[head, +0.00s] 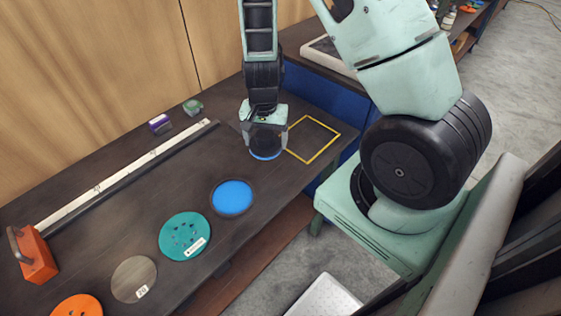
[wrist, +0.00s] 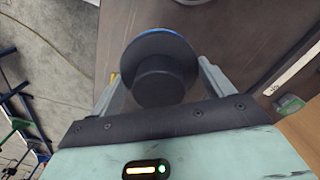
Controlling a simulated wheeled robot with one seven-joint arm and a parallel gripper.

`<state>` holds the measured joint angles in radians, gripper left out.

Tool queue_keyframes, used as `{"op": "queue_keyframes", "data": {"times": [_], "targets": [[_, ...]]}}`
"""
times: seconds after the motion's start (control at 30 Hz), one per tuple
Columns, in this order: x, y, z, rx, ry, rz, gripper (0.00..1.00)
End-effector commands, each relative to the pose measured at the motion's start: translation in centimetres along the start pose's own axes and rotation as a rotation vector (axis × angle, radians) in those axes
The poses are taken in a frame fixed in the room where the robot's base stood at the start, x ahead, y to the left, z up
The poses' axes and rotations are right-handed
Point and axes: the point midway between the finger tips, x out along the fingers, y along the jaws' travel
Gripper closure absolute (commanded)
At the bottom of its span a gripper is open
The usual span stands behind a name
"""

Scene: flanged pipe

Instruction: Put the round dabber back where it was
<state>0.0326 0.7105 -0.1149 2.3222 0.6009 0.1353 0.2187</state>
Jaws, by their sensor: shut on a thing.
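The round dabber (wrist: 160,65) is a dark disc with a blue rim and a dark round knob. In the wrist view it sits between the two fingers of my gripper (wrist: 158,80), which is shut on it. In the head view my gripper (head: 265,137) holds it upright, with the blue underside edge (head: 265,156) showing below the fingers. It is just left of a yellow square outline (head: 312,139) on the dark bench. I cannot tell whether the dabber touches the bench. A bright blue round pad (head: 232,197) in a dark rim lies in front of it.
A teal disc (head: 185,237), a brown-grey disc (head: 134,279) and an orange disc (head: 77,306) lie along the front of the bench (head: 110,215). A long pale straightedge (head: 120,175), an orange block (head: 36,258), and purple (head: 160,124) and green (head: 193,106) rolls are behind.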

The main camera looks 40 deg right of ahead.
Motion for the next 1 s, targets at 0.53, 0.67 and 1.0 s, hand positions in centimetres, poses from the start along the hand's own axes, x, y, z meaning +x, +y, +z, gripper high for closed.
{"op": "queue_keyframes", "data": {"times": [0.53, 0.67, 1.0], "targets": [[6.2, 0.0, 0.0, 0.013, -0.002, 0.002, 0.38], [7.9, 0.1, 0.1, 0.014, -0.003, 0.002, 0.38], [9.9, 0.0, 0.0, 0.013, 0.001, 0.000, 0.38]]}}
